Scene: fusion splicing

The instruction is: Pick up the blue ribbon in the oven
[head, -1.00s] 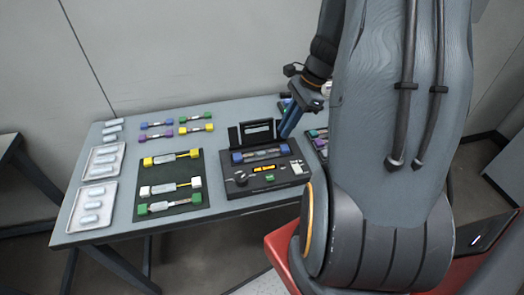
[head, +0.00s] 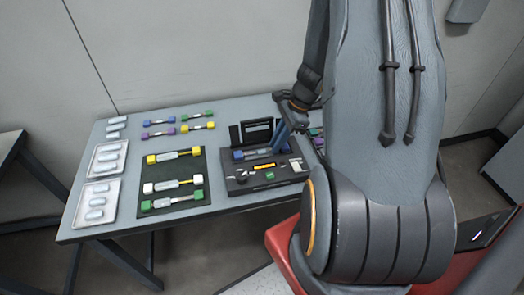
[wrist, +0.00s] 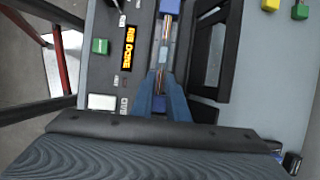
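The blue ribbon lies in the oven, a black device (head: 240,186) with its lid raised. Its left blue end (head: 239,155) shows in the head view; the arm covers part of the rest. In the wrist view, one blue end (wrist: 170,6) is at the top and the thin middle runs down from it. My gripper (wrist: 161,75) is over the ribbon, its two blue-grey fingers apart on either side of it. The other blue end (wrist: 159,103) shows between the fingers. In the head view my gripper (head: 277,148) is low over the oven's right part.
A dark mat (head: 195,215) left of the oven holds yellow-, white- and green-ended ribbons. More coloured ribbons lie behind it. Two trays (head: 79,212) with pale pieces stand at the table's left. The oven's raised lid (wrist: 208,55) is close beside my fingers.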

